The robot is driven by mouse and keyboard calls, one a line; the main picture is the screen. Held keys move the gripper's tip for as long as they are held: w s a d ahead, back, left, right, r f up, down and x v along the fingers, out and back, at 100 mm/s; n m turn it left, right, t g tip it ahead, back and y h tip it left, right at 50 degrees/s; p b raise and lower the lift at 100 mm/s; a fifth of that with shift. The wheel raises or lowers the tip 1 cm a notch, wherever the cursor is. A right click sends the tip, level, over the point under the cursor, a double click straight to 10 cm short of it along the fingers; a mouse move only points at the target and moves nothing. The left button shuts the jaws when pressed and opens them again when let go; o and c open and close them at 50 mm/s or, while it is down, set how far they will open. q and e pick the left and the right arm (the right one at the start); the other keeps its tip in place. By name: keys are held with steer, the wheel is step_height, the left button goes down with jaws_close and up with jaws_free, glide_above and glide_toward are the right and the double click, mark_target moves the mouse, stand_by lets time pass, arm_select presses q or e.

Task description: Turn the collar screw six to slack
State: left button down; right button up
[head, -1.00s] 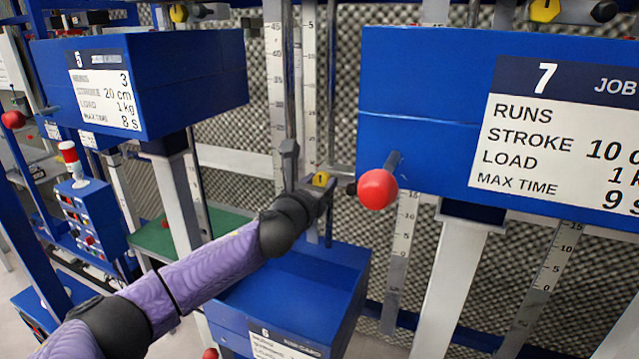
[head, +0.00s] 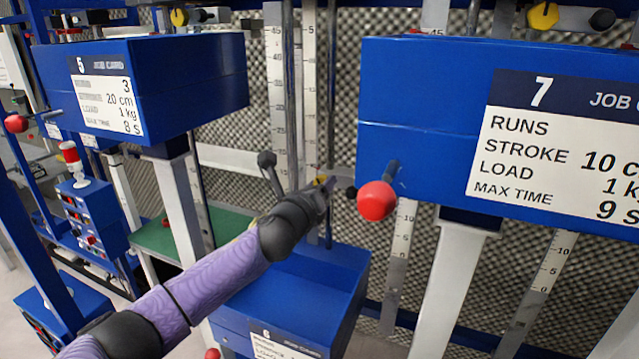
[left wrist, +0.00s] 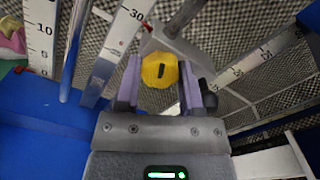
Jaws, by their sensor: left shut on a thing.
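The collar screw of station six is a yellow knob with a dark mark on its face. In the left wrist view the collar screw (left wrist: 160,70) sits between the two purple-grey fingers of my left gripper (left wrist: 159,88). In the head view my left gripper (head: 324,190) reaches the post above the blue box of station six (head: 290,290), and only a bit of the yellow knob shows past it. The gripper is shut on the knob. I cannot read a slack mark in either view. My right gripper is not in view.
Station seven's blue box (head: 430,90) with its red ball knob (head: 377,200) stands close to the right of my left gripper. Station five's box (head: 190,80) is at the left. Upright scales (head: 308,90) rise behind the gripper, before a foam wall.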

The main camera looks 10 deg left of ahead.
arm_select(q)
steer(key=shift+n+p, duration=1.7)
steer(key=shift+n, duration=13.4)
steer(key=shift+c, duration=1.1)
jaws_free()
